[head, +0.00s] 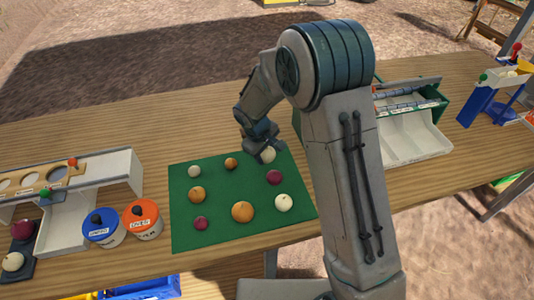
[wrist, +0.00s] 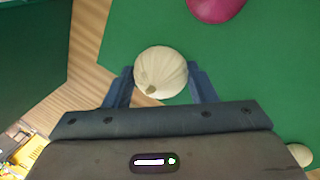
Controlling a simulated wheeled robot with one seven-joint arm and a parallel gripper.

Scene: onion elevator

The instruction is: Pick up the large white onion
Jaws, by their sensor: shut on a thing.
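A white onion (head: 268,155) is at the far right corner of the green mat (head: 215,222) in the head view. It also shows between the two fingers in the wrist view (wrist: 161,72). My gripper (head: 258,152) is shut on this onion, with one blue finger on each side of it; in the wrist view the gripper (wrist: 161,85) surrounds its middle. I cannot tell whether the onion still touches the mat. Other white onions lie on the mat, one at the far left (head: 194,171) and one at the near right (head: 284,202).
Red onions (head: 274,177) and yellow onions (head: 242,211) lie around the mat. A blue pot (head: 103,228) and an orange pot (head: 142,220) stand left of it, beside a white sorting ramp (head: 100,175). A white tray with compartments (head: 415,135) stands to the right behind my arm.

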